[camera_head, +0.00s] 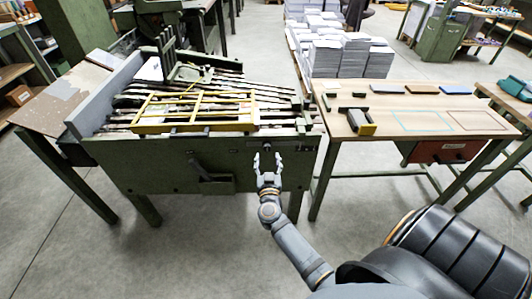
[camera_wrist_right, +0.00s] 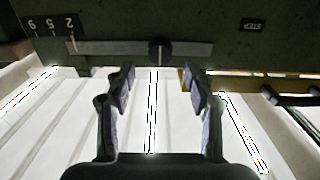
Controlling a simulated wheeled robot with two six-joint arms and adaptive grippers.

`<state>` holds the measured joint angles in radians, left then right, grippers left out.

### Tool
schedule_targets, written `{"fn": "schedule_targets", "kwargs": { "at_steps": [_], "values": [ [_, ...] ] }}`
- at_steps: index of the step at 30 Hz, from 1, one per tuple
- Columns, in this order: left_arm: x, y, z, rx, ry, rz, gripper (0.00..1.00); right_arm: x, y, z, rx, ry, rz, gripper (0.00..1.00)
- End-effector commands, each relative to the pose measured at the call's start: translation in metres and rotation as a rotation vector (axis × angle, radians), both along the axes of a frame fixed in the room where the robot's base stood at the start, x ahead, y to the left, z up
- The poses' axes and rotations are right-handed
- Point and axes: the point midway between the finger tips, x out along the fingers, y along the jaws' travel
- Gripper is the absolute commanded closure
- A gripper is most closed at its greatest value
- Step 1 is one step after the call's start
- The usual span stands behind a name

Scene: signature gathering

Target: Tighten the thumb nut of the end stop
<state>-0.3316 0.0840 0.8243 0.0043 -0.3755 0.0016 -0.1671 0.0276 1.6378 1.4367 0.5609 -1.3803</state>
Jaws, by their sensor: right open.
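The thumb nut is a small dark round knob (camera_wrist_right: 159,50) on a grey slotted bar (camera_wrist_right: 110,48) in the right wrist view. The bar runs across the dark green front panel of the machine. In the head view the nut (camera_head: 267,146) is small, near the right end of the panel. My right gripper (camera_head: 267,158) is open and empty just in front of the panel. In the right wrist view its fingertips (camera_wrist_right: 158,82) stand apart on either side of the nut's line, short of it and not touching it. My left gripper is not in view.
A scale plate with numbers (camera_wrist_right: 65,24) is left of the nut, a STEP label (camera_wrist_right: 252,25) right. A yellow frame (camera_head: 195,112) lies on the machine's bars. A dark handle (camera_head: 212,184) juts from the panel. A wooden table (camera_head: 440,105) stands right.

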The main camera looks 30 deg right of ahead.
Motion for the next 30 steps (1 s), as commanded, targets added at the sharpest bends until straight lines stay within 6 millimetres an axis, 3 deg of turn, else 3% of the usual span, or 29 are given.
{"fn": "schedule_targets", "kwargs": {
  "at_steps": [7, 18, 30],
  "values": [
    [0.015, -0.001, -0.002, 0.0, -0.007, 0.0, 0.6, 0.036, -0.022, -0.001, -0.001, 0.0, 0.001, 0.46],
    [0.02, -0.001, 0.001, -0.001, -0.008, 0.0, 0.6, 0.043, -0.026, -0.001, 0.0, 0.001, 0.001, 0.46],
    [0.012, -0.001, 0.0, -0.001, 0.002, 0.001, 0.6, 0.043, -0.026, -0.001, -0.001, 0.001, 0.001, 0.99]
  ]
}}
